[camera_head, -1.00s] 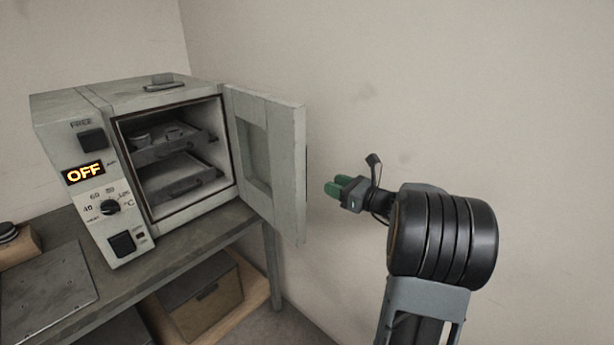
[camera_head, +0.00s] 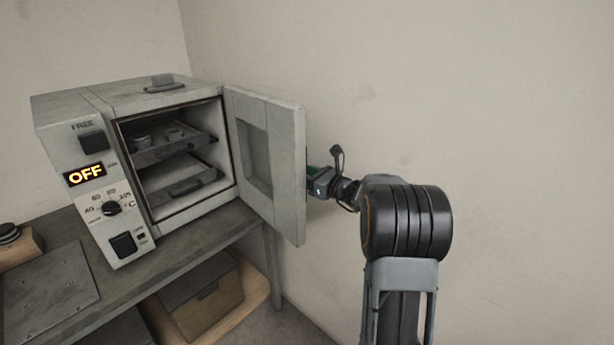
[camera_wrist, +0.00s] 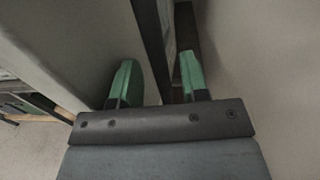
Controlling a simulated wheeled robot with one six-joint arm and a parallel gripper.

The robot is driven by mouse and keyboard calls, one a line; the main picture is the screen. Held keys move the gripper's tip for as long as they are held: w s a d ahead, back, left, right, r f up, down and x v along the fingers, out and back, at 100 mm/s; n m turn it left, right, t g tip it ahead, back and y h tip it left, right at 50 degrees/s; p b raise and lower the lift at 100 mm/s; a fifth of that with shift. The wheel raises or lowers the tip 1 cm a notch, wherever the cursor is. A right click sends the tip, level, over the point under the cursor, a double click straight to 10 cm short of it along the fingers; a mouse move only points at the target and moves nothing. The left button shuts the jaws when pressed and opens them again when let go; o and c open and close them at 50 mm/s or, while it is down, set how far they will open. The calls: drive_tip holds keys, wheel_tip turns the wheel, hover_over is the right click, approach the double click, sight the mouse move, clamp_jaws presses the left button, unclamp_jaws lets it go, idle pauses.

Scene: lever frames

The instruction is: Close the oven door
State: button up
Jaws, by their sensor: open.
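The grey oven (camera_head: 165,98) stands on the bench with its door (camera_head: 285,165) swung wide open to the right. The inside and its shelves show. My gripper (camera_head: 313,180) is at the outer side of the door, near its free edge. The door edge hides most of the green fingers. In the wrist view my gripper (camera_wrist: 157,68) is open, and a dark upright bar (camera_wrist: 150,40) runs between the two fingers. It looks like the door's handle; I cannot tell whether the fingers touch it. A pale surface, seemingly the door (camera_wrist: 75,45), lies left of the fingers.
A plain wall (camera_head: 480,100) lies behind and to the right of the door. The bench (camera_head: 195,245) carries the oven and a flat plate (camera_head: 45,280). A box (camera_head: 205,300) sits on the shelf below. The space in front of the oven opening looks clear.

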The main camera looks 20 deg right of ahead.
drive_tip(key=shift+c, duration=0.3)
clamp_jaws()
